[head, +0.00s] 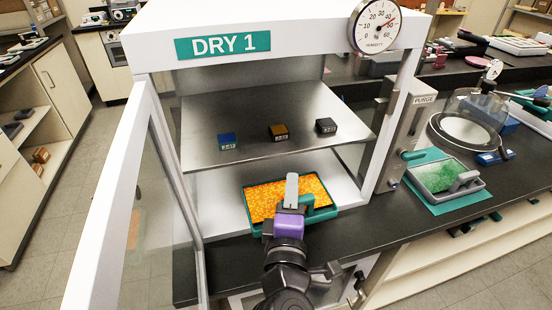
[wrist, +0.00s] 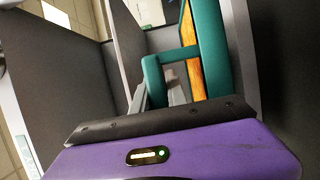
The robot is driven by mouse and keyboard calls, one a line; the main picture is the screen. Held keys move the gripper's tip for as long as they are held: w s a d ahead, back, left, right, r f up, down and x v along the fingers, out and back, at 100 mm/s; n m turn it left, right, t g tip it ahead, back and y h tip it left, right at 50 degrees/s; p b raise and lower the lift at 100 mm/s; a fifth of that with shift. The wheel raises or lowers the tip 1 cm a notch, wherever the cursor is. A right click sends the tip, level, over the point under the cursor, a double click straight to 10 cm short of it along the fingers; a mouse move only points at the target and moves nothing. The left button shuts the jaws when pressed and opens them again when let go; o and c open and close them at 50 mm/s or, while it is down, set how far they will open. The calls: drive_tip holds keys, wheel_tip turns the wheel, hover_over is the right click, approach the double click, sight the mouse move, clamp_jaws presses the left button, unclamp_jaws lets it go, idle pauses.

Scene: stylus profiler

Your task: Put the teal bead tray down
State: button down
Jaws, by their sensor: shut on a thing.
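The teal bead tray (head: 257,205) is filled with orange beads and is in the lower part of the open dry cabinet, below the metal shelf. My gripper (head: 292,190) reaches in from the front and is shut on the tray's teal handle at its front right. The wrist view shows the handle (wrist: 172,62) between the fingers and a strip of the tray's orange beads (wrist: 190,60) beyond it. Whether the tray's underside touches the cabinet floor cannot be told.
The metal shelf (head: 260,110) above holds three small blocks, blue (head: 227,141), brown (head: 278,132) and black (head: 326,125). The cabinet's glass door (head: 135,200) stands open at left. A grey tray with green beads (head: 437,174) lies on a teal mat (head: 459,205) at right.

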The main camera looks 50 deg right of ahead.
sight(268, 204)
drive_tip(key=w+d+f, duration=0.1)
drive_tip(key=w+d, duration=0.1)
drive_tip(key=w, duration=0.1)
drive_tip(key=w+d+p, duration=0.1)
drive_tip(key=w+d, duration=0.2)
drive_tip(key=w, duration=0.1)
drive_tip(key=w+d+f, duration=0.1)
drive_tip(key=w+d, duration=0.1)
drive_tip(key=w, duration=0.1)
drive_tip(key=shift+w+d+f+p, duration=0.2)
drive_tip(key=shift+w+f+p, duration=0.15)
drive_tip(key=shift+w+p, duration=0.05)
drive_tip(key=shift+f, duration=0.35)
drive_tip(key=shift+f, duration=0.1)
drive_tip(key=shift+f, duration=0.15)
drive_tip(key=c, duration=1.3)
unclamp_jaws()
drive_tip(key=shift+r, duration=0.25)
drive_tip(key=b+v, duration=0.2)
drive_tip(key=v, duration=1)
drive_tip(key=shift+a, duration=0.1)
